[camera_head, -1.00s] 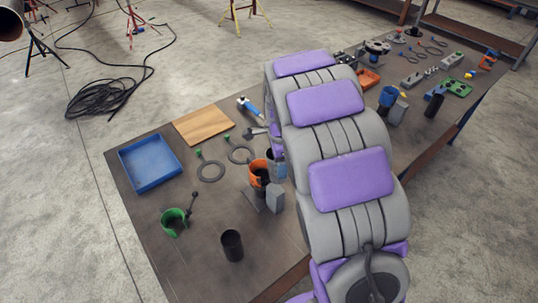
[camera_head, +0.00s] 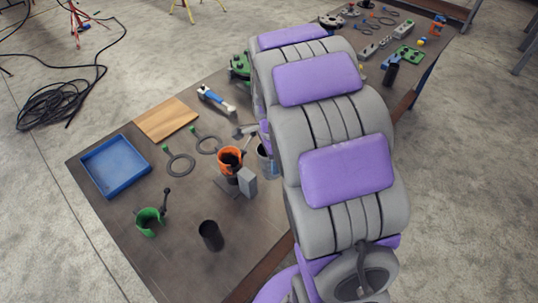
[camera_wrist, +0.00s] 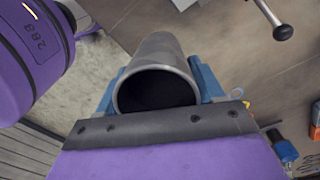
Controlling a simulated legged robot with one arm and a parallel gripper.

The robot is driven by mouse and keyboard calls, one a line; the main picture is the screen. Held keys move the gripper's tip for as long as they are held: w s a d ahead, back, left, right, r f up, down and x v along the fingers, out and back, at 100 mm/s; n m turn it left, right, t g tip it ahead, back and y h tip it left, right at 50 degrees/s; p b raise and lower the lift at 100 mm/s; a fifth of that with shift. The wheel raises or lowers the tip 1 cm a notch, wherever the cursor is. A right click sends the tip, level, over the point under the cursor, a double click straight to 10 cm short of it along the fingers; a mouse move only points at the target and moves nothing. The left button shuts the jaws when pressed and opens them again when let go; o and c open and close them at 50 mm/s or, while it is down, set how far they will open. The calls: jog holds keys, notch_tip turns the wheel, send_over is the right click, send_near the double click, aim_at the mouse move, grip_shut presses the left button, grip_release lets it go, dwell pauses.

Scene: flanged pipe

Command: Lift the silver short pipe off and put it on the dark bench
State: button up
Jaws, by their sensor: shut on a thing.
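In the wrist view, the silver short pipe (camera_wrist: 158,50) is a round metal tube with its dark open end facing the camera. My gripper (camera_wrist: 157,84) is shut on it, with one blue jaw on each side of its wall. In the head view, my arm hides both the gripper and the pipe. The dark bench (camera_head: 180,262) runs from front left to back right, with bare top at its front. I cannot tell how high the pipe is above any surface.
On the bench are a blue tray (camera_head: 116,166), a wooden board (camera_head: 166,119), a green cup (camera_head: 148,222), a black cylinder (camera_head: 211,236), an orange cup (camera_head: 229,160) and a grey block (camera_head: 247,182). A bar with a round knob (camera_wrist: 283,32) shows at the wrist view's upper right.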

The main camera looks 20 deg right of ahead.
jog(key=shift+r, duration=0.1)
jog(key=shift+r+p, duration=1.25)
jog(key=shift+r, duration=1.2)
jog(key=shift+w, duration=0.1)
